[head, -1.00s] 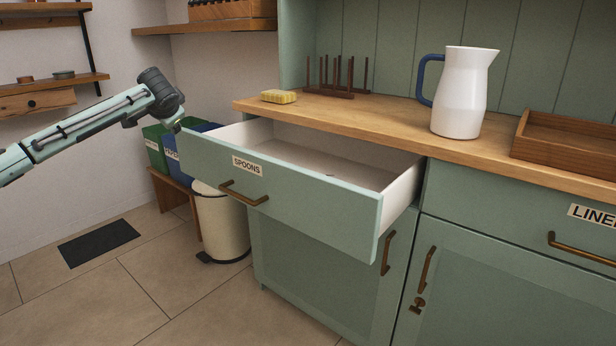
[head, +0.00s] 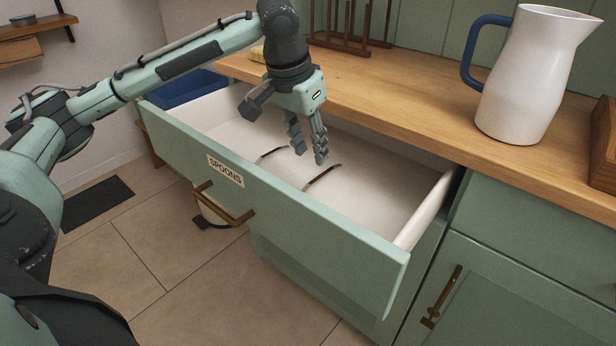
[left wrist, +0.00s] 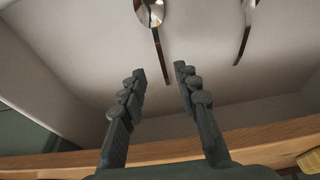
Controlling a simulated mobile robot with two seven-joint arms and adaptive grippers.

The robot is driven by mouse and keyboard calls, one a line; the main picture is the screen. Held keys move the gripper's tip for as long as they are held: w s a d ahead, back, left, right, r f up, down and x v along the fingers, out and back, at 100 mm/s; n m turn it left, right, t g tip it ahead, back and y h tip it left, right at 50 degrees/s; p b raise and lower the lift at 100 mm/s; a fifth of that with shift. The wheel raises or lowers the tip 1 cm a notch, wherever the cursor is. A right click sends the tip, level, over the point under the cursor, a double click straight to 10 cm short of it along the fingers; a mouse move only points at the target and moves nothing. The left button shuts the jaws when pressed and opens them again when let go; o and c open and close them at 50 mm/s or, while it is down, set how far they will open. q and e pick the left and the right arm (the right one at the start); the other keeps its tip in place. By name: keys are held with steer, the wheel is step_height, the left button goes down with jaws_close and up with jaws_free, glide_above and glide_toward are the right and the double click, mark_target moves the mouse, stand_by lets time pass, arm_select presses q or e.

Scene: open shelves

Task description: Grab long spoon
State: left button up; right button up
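Two dark-handled spoons lie on the floor of the open drawer (head: 375,290) labelled SPOONS. In the head view one spoon (head: 322,177) is on the right, close to the fingertips, and the other spoon (head: 268,155) is to the left. The left wrist view shows shiny bowls: one spoon (left wrist: 157,45) near the middle, the other (left wrist: 243,42) to the right. The bowls are partly cut off there, so full lengths cannot be compared. My left gripper (head: 310,157) points down over the drawer, fingers apart and empty. My right gripper is out of view.
The wooden counter (head: 415,125) runs behind the drawer, carrying a white jug (head: 520,85) with a blue handle, a wooden rack (head: 345,40) and a yellow sponge (head: 257,53). The drawer walls surround the spoons, with bare drawer floor to the right.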

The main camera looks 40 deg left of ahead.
mark_target(314, 181)
arm_select(q)
steer(key=x, duration=0.4)
steer(key=s+b+x, duration=0.1)
steer(key=x, duration=0.1)
steer(key=shift+f, duration=0.4)
steer(key=shift+w+f, duration=0.2)
steer(key=shift+f, duration=0.2)
jaws_close()
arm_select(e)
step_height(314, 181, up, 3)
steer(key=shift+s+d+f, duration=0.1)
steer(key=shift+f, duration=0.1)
